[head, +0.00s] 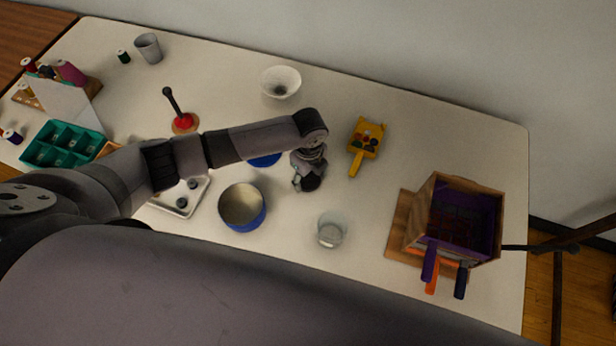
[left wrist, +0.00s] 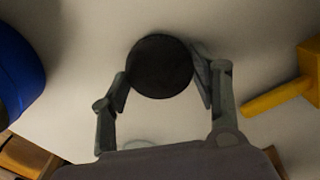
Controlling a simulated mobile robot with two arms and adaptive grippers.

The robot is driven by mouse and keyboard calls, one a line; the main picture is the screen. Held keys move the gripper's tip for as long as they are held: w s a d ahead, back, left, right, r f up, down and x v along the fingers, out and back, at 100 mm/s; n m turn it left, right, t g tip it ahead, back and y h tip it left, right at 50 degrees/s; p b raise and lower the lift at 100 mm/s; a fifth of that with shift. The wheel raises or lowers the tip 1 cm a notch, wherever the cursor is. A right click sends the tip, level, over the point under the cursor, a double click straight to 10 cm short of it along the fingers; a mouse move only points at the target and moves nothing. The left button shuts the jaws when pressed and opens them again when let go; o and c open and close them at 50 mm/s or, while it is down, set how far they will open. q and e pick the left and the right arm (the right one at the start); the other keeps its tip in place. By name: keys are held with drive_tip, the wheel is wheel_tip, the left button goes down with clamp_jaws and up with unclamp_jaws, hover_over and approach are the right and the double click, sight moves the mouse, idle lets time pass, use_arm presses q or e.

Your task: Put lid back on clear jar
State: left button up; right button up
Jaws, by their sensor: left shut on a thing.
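The clear jar (head: 331,231) stands open on the table near its front edge, right of the blue pot. A dark round lid (left wrist: 160,66) is between the two fingers of my left gripper (left wrist: 161,82), which is shut on its sides. In the head view my left gripper (head: 308,180) points down, behind and left of the jar, with the dark lid (head: 311,184) at its fingertips. I cannot tell whether the lid touches the table. A faint clear rim, likely the jar's (left wrist: 150,143), shows low in the left wrist view. My right gripper is not in view.
A blue pot (head: 242,219) stands left of the jar; a blue round thing (head: 265,160) is partly hidden under my left arm. A yellow paddle-shaped holder (head: 366,140) lies behind right. A wooden box (head: 470,195) stands at right. The table around the jar is clear.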

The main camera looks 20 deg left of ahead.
sight(305, 180)
use_arm(q)
drive_tip(key=shift+r, duration=0.1)
wheel_tip(305, 180, up, 20)
drive_tip(key=b, duration=0.1)
drive_tip(key=shift+b, duration=0.35)
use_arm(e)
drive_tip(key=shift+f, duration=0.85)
use_arm(q)
drive_tip(key=s+a+r+n, duration=0.3)
drive_tip(key=s+n, duration=0.1)
drive_tip(key=n, duration=0.7)
drive_tip(key=s+a+r+n, duration=0.3)
drive_tip(key=s+r+n, duration=0.1)
drive_tip(key=n, duration=0.8)
drive_tip(key=shift+r+n, duration=0.15)
drive_tip(key=shift+n, duration=0.15)
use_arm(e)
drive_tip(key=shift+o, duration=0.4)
